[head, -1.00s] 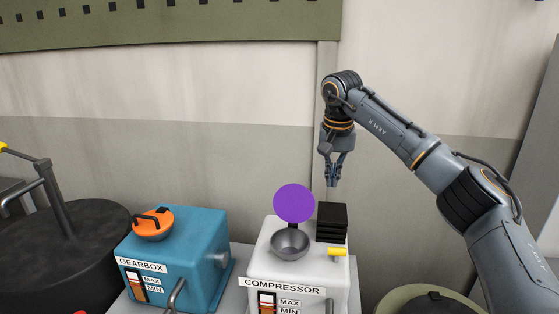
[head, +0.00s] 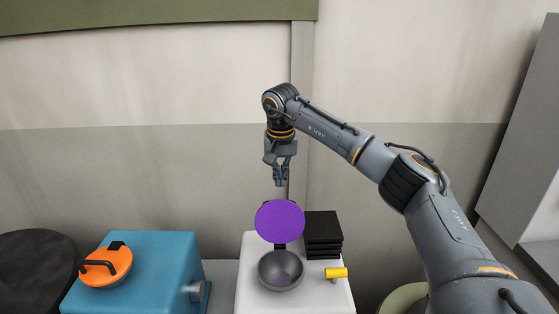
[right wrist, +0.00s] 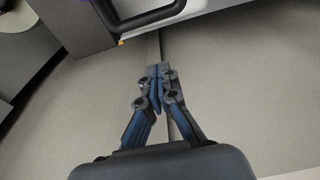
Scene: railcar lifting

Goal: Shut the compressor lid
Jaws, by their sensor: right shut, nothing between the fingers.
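The compressor (head: 249,285) is a white box at the lower middle of the head view. Its round purple lid (head: 280,221) stands open, upright behind a grey bowl-shaped filler opening (head: 281,270). My right gripper (head: 281,184) is shut and empty, pointing down above the lid and apart from it. In the right wrist view the right gripper's fingers (right wrist: 159,70) are together with nothing between them. A sliver of purple shows at the top left edge there. My left gripper is not in view.
A black ribbed block (head: 323,232) and a yellow-handled valve (head: 336,272) sit on the compressor, right of the lid. The blue gearbox (head: 150,265) with an orange cap (head: 106,267) stands to the left. A dark drum (head: 35,265) is at far left. The wall is behind.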

